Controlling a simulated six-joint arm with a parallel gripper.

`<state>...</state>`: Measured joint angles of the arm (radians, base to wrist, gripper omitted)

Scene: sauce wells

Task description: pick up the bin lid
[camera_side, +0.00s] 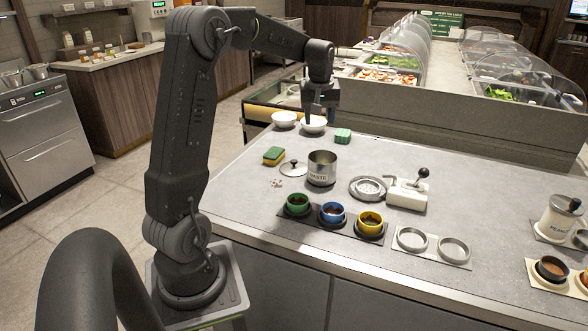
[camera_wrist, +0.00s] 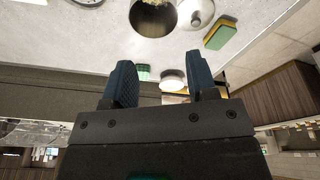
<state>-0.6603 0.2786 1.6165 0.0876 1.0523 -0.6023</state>
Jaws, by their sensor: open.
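The bin lid (camera_side: 293,170) is a flat, silvery disc with a dark knob. It lies on the counter just left of the open metal waste bin (camera_side: 321,168). In the wrist view the lid (camera_wrist: 199,13) shows at the top edge, partly cut off, beside the bin (camera_wrist: 153,18). My gripper (camera_side: 321,113) hangs above the counter's back edge, near the white bowls, behind and apart from the lid. In the wrist view its two blue-black fingers (camera_wrist: 162,72) stand wide apart with nothing held between them.
A green-yellow sponge (camera_side: 273,156) lies behind the lid, with pale crumbs (camera_side: 276,183) in front. Green (camera_side: 298,204), blue (camera_side: 333,213) and yellow (camera_side: 370,223) sauce cups line the front.

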